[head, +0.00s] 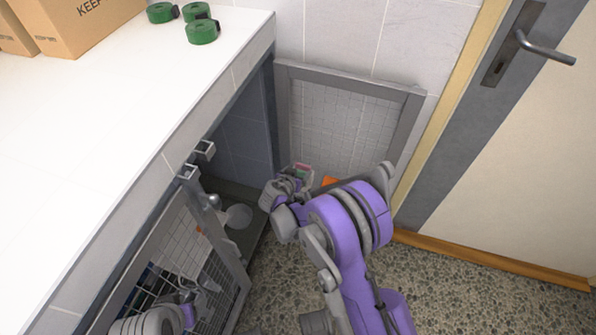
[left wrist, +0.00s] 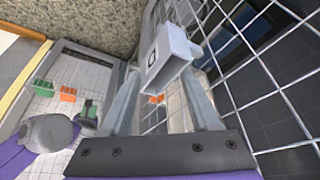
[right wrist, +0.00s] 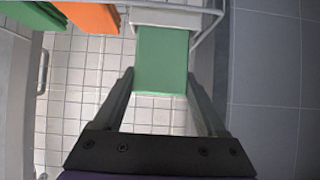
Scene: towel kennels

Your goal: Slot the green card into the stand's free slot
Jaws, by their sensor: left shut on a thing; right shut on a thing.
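The green card (right wrist: 162,60) is between the fingers of my right gripper (right wrist: 160,84), which is shut on it. The card's far end meets or lies under a pale, wire-edged piece (right wrist: 166,17), perhaps part of the stand; I cannot tell whether it is in a slot. An orange card (right wrist: 92,17) and another green card (right wrist: 38,16) are to the left. In the head view my right gripper (head: 287,187) is near the grey-framed mesh panel. My left gripper (left wrist: 160,75) is shut on a pale grey block (left wrist: 166,52) with a dark square mark, beside the wire mesh.
An open mesh kennel door (head: 180,245) stands at the lower left beneath the white counter (head: 110,110). A second grey-framed mesh panel (head: 350,78) is against the tiled wall. Green rolls (head: 203,33) and cardboard boxes (head: 80,22) are on the counter. A room door (head: 500,170) is at right.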

